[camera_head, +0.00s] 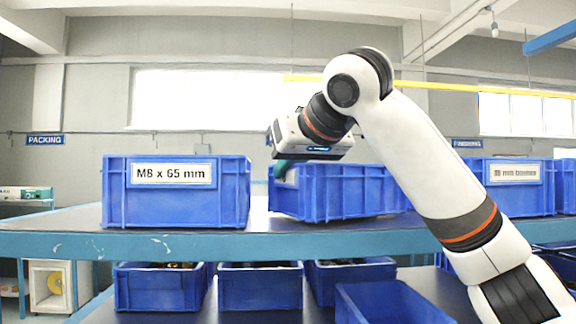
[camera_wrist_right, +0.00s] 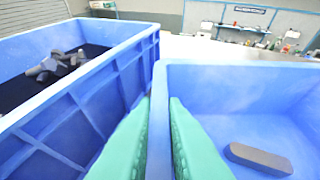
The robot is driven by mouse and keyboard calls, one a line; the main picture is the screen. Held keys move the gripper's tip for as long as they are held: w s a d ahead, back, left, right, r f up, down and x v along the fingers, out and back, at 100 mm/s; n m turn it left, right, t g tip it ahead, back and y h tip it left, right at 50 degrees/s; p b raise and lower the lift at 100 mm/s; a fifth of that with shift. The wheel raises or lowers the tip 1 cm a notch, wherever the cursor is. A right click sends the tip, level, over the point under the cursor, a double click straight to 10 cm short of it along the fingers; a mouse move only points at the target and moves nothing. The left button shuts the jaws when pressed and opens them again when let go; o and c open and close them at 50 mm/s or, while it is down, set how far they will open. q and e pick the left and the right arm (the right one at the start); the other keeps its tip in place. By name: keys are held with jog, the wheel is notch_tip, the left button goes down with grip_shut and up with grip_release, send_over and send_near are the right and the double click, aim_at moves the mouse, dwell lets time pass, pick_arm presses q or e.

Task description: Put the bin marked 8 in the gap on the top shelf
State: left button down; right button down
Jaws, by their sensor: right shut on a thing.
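A blue bin (camera_head: 345,193) is on the top shelf (camera_head: 190,243), between the bin labelled M8 x 65 mm (camera_head: 125,205) and a bin on the right (camera_head: 520,198). In the right wrist view, the green fingers (camera_wrist_right: 158,125) are shut on the wall of this bin (camera_wrist_right: 230,90), which has one grey-brown block (camera_wrist_right: 258,158) inside. My left gripper is not in view.
The left neighbour bin (camera_wrist_right: 75,110) holds several grey parts and stands close beside the held bin. Several blue bins stand on the lower shelf, including one nearer bin (camera_head: 390,303). My right arm hides part of the shelf on the right.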

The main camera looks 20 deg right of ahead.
jog(key=shift+s+d+f, duration=0.1)
jog(key=shift+d+f, duration=0.05)
jog(key=c, duration=1.5)
grip_release()
jog(key=shift+a, duration=0.2)
jog(key=shift+s+d, duration=0.1)
jog(key=shift+s, duration=0.05)
jog(key=b+v, duration=0.5)
jog(key=v, duration=0.6)
jog(key=shift+s, duration=0.25)
